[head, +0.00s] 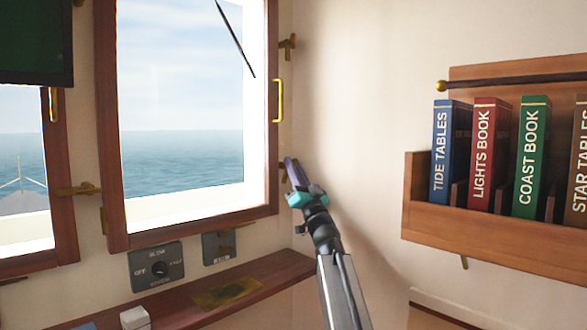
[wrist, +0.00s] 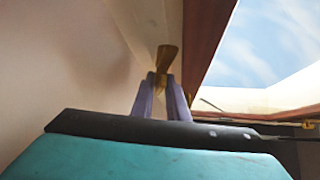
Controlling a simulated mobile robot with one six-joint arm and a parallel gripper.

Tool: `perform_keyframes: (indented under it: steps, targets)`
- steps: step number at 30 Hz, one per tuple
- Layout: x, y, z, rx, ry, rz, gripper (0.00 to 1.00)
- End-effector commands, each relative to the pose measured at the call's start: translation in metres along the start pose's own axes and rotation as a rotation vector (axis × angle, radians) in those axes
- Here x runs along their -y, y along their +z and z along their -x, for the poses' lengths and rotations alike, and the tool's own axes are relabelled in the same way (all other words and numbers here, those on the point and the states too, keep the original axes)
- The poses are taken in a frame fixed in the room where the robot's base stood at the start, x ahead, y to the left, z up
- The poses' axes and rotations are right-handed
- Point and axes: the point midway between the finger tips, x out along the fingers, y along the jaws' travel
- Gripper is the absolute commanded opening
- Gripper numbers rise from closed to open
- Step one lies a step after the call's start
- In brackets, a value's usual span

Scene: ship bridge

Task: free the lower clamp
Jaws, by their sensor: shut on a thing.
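The lower clamp is a brass piece (wrist: 166,58) beside the dark red window frame in the wrist view. In the head view it is mostly hidden behind my gripper (head: 290,165), at the lower right edge of the large window (head: 190,110). My gripper's two purple fingers (wrist: 160,88) are shut on the clamp, one finger on each side of its near end. The clamp's flared end shows above the fingertips. The upper clamp (head: 288,44) is brass and sits on the wall at the frame's upper right.
A brass handle (head: 277,101) stands on the window frame's right side, above my gripper. A wooden shelf (head: 270,272) runs below the window. A book rack (head: 490,227) is on the right wall. Bare wall lies between.

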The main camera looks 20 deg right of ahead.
Motion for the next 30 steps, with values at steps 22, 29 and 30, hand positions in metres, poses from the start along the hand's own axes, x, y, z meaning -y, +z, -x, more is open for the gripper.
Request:
perform_keyframes:
  steps: [22,29,30]
  targets:
    - [0.000,0.000,0.009,0.001,0.001,0.000,0.29]
    - [0.000,-0.001,0.028,0.001,0.003,0.000,0.29]
    - [0.000,-0.001,0.032,0.001,0.003,0.000,0.29]
